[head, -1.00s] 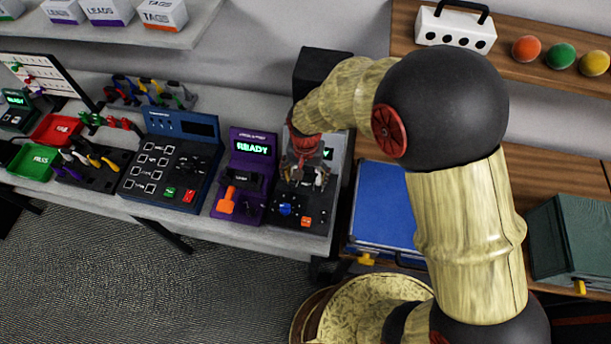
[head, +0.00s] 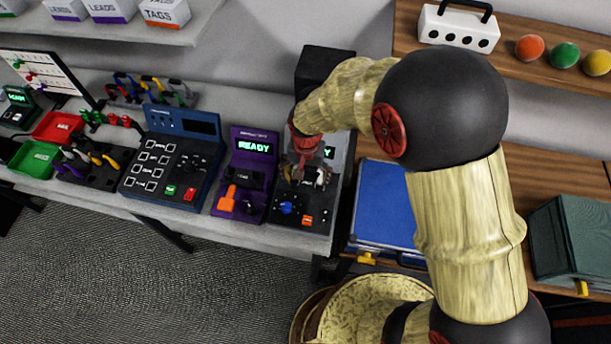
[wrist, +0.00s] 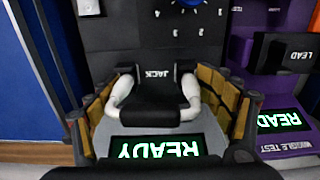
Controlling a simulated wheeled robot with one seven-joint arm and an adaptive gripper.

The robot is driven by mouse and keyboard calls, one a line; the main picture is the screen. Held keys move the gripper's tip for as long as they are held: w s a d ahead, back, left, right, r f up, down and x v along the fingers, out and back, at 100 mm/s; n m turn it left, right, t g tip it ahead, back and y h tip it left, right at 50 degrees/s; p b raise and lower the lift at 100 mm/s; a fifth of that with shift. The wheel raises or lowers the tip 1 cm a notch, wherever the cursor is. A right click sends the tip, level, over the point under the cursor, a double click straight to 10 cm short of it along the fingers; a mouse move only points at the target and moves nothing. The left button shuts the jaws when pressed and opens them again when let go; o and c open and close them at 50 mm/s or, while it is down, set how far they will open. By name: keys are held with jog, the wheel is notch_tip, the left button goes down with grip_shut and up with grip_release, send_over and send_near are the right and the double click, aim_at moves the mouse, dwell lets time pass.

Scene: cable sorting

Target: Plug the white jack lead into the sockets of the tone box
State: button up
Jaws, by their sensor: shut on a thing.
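The tone box (head: 300,218) is a dark unit at the right end of the bench, with a blue knob and an orange button. In the wrist view it appears upside down, with a lit READY screen (wrist: 160,146) and a black block marked JACK (wrist: 156,88). The white jack lead (wrist: 191,97) shows as two white curved lengths, one on each side of this block. My gripper (wrist: 160,90) has its tan-padded fingers against the outer sides of these lengths, shut on the lead. In the head view my gripper (head: 304,175) is low over the tone box. The plug tips and sockets are hidden.
A purple tester (head: 247,172) with a READY screen stands close on the left of the tone box. A blue panel unit (head: 172,160) is farther left. A blue case (head: 383,205) lies to the right. A dark block (head: 322,68) stands behind.

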aim_at(309, 169)
jog(key=shift+o, duration=0.8)
jog(key=shift+s+d+f+b, duration=0.1)
jog(key=shift+s+d+f, duration=0.1)
jog(key=shift+f, duration=0.25)
jog(key=shift+s+d+f+b, duration=0.1)
jog(key=shift+s+f, duration=0.15)
jog(key=shift+f, duration=0.2)
jog(key=shift+s+d+f+b, duration=0.1)
jog(key=shift+s+d+f, duration=0.1)
jog(key=shift+f, duration=0.25)
jog(key=shift+o, duration=0.9)
jog(key=shift+s+d+r, duration=0.1)
jog(key=shift+d, duration=0.15)
jog(key=o, duration=1.6)
jog(key=shift+d, duration=0.1)
jog(key=shift+r, duration=0.15)
jog(key=shift+w+a+r+p, duration=0.15)
jog(key=shift+r+p, duration=0.65)
jog(key=shift+r, duration=0.25)
jog(key=shift+w+a+r+p, duration=0.15)
jog(key=shift+r+p, duration=0.6)
jog(key=shift+r, duration=0.3)
jog(key=shift+r+p, duration=1.45)
jog(key=shift+r, duration=0.7)
